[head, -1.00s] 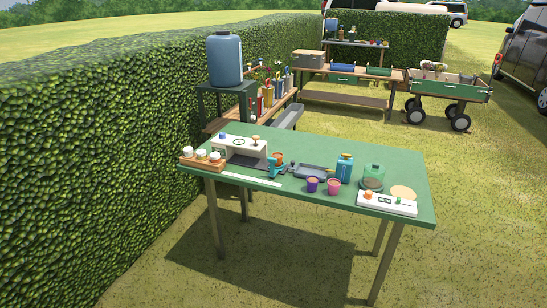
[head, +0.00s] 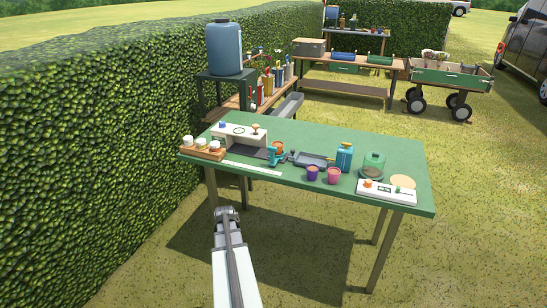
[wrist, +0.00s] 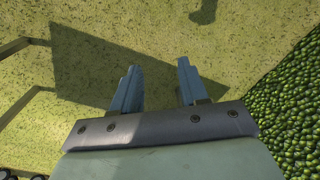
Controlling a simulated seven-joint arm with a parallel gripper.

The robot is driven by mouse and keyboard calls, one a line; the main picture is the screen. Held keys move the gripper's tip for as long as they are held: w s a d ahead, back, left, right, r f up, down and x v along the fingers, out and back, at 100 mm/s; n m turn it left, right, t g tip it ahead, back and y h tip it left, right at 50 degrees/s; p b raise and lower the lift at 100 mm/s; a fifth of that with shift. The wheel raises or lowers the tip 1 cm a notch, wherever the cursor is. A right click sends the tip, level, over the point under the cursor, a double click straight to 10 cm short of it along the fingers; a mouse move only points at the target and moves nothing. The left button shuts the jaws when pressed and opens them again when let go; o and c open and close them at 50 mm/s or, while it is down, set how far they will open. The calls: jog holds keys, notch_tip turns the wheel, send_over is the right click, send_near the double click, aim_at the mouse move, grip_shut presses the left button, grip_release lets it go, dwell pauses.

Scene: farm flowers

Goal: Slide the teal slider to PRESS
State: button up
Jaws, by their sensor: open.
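A white panel (head: 372,189) lies at the right front of the green table (head: 330,140) in the head view. It carries an orange knob and a small green-teal slider (head: 398,189). Any PRESS marking is too small to read. My gripper (head: 226,212) is in front of the table's left front edge, well left of the panel and touching nothing visible. In the wrist view my gripper (wrist: 157,68) is open and empty, its two blue-grey fingers apart above grass. The panel and slider are not in the wrist view.
The table also holds a white box device (head: 229,140), a wooden tray of white-lidded jars (head: 202,153), two flower pots (head: 333,175), a blue bottle (head: 344,157) and a green dome (head: 373,162). A hedge (head: 90,160) runs along the left. Grass in front is free.

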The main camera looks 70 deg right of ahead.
aim_at(272, 147)
jog(key=s+d+r+m+t+h, duration=0.1)
jog(key=s+d+r, duration=0.3)
jog(key=d+r, duration=0.55)
jog(key=s+d+r+m+h, duration=0.1)
jog(key=s+d+r, duration=0.3)
jog(key=d+r, duration=0.55)
jog(key=s+d+r+m+t+h, duration=0.1)
jog(key=s+d+r, duration=0.3)
jog(key=d+r, duration=0.55)
jog(key=w+d+r+n+t, duration=0.2)
jog(key=d+r+n, duration=0.4)
jog(key=d+r, duration=0.65)
jog(key=w+f+n+y, duration=0.1)
jog(key=w+f+n, duration=0.1)
jog(key=f, duration=0.2)
jog(key=w+a+f+n+y, duration=0.1)
jog(key=w+f+n, duration=0.1)
jog(key=f+n, duration=0.1)
jog(key=w+a+f+n+y, duration=0.1)
jog(key=f+n, duration=0.2)
jog(key=f, duration=0.2)
jog(key=shift+w+a+f, duration=0.15)
jog(key=shift+w+f, duration=0.2)
jog(key=shift+w, duration=0.05)
